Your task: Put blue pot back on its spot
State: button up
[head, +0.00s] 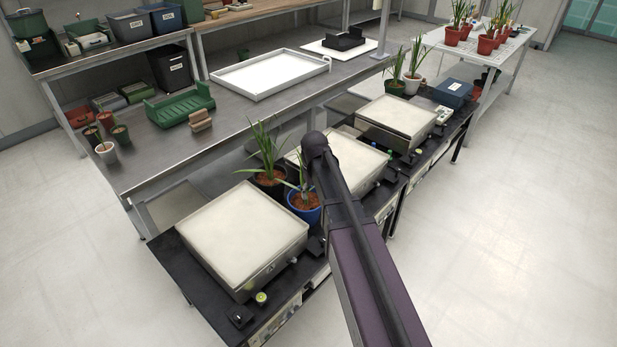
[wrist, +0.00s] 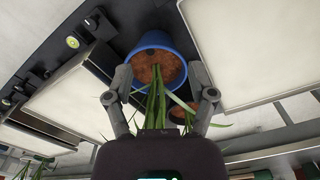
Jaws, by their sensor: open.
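The blue pot (head: 303,214) holds reddish-brown soil and a green leafy plant. In the head view it stands upright on the black bench, in the gap between the near left scale (head: 243,232) and the middle scale (head: 355,164). In the wrist view the blue pot (wrist: 158,42) shows from above, its leaves reaching toward the camera. My gripper (wrist: 159,74) is open, with one finger on each side of the plant, near the pot's rim. I cannot tell whether the fingers touch the pot. My arm hides most of the gripper in the head view.
A dark pot (head: 269,184) with a plant stands close behind the blue pot. The steel table (head: 240,118) bears a white tray (head: 270,73). Both nearest scale tops look empty.

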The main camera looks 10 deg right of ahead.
jog(key=s+m, duration=0.1)
jog(key=s, duration=1.6)
jog(key=shift+m, duration=0.3)
